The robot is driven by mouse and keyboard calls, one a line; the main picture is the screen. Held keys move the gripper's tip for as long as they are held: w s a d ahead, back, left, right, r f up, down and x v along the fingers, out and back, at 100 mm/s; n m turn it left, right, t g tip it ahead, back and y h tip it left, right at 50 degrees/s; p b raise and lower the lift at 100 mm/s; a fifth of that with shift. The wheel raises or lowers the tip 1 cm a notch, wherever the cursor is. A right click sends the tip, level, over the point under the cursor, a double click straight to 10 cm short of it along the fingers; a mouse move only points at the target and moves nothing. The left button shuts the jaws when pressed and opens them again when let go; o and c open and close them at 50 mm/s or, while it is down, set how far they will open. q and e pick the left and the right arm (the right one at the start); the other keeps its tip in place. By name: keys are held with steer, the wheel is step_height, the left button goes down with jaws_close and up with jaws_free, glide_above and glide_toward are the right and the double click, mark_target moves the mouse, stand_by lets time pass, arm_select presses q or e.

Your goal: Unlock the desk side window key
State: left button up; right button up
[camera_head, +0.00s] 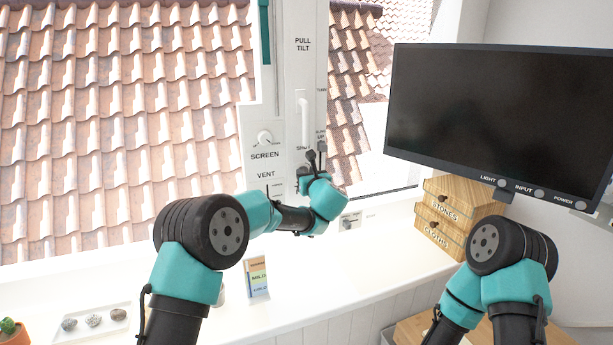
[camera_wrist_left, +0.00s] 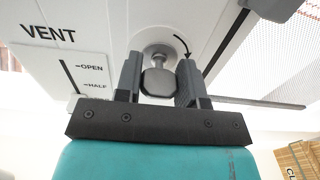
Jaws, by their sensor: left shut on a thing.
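The window key, a grey, rounded head on a short round stem, shows in the left wrist view (camera_wrist_left: 158,82) on the white window panel. A curved black arrow is printed beside it. My left gripper (camera_wrist_left: 160,80) has one dark finger on each side of the key head and is shut on it. In the head view my left gripper (camera_head: 311,168) is up against the window frame, below the white lever handle (camera_head: 304,115), and its fingers hide the key there.
A monitor (camera_head: 490,115) stands right, above wooden drawers (camera_head: 458,213). A small colour-striped card (camera_head: 257,278) and a stone tray (camera_head: 68,335) stand on the sill. My right arm is lower right.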

arm_select(q)
steer(key=shift+n, duration=0.4)
steer(key=n, duration=0.3)
steer(key=shift+a, duration=0.1)
steer(key=n, duration=0.9)
steer(key=shift+a+f, duration=0.1)
steer(key=n, duration=0.5)
steer(key=shift+s+f, duration=0.1)
stand_by(0.4)
steer(key=o, duration=0.9)
steer(key=shift+o, duration=0.2)
